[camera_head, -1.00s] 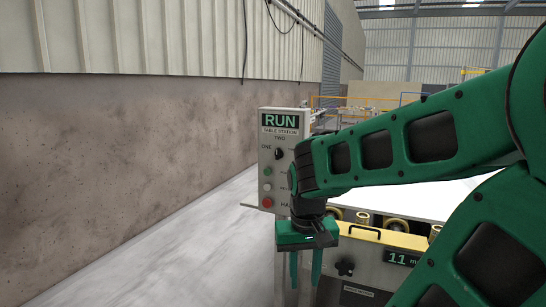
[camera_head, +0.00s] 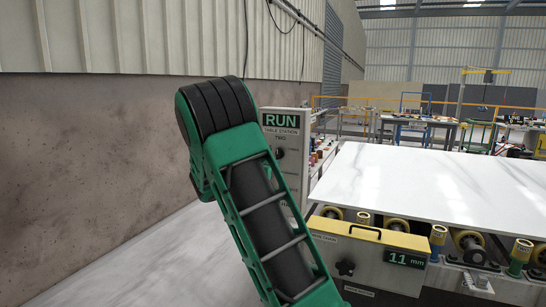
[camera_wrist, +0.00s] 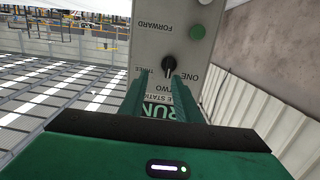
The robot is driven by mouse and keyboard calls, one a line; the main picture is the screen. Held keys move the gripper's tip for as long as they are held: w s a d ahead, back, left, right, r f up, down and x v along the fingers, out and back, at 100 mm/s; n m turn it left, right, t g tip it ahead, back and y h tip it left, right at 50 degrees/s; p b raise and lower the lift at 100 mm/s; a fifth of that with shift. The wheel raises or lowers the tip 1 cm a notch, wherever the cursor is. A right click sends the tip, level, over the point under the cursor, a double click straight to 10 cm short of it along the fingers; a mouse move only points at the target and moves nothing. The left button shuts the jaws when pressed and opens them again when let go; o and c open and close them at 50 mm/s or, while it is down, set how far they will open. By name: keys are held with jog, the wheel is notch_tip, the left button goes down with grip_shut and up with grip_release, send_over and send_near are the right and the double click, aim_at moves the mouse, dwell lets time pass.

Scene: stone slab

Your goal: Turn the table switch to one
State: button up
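The table switch is a black knob (camera_wrist: 168,62) on a grey control panel (camera_wrist: 150,28), with the labels ONE, TWO and THREE around it. The wrist view shows the panel upside down. The knob seems to point towards TWO, though it is small. In the head view the panel (camera_head: 297,130) reads RUN, TABLE STATION, and the knob (camera_head: 280,153) shows beside my arm. My gripper (camera_wrist: 156,79) is open and empty, its two green fingers reaching towards the panel just short of the knob in the picture; contact cannot be told. My arm hides the gripper in the head view.
A green button (camera_wrist: 203,29) sits near the knob. A white stone slab (camera_head: 430,190) lies on rollers to the right, with a yellow-topped box (camera_head: 370,258) reading 11 mm in front. A concrete wall (camera_head: 80,170) stands on the left.

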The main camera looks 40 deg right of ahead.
aim_at(277, 152)
jog(key=shift+t+h, duration=0.3)
jog(key=shift+t, duration=0.1)
jog(key=x, duration=0.3)
jog(key=w+x, duration=0.1)
jog(key=x, duration=0.3)
jog(key=r+x, duration=0.1)
jog(key=x, duration=0.3)
jog(key=shift+w+a, duration=0.4)
grip_shut()
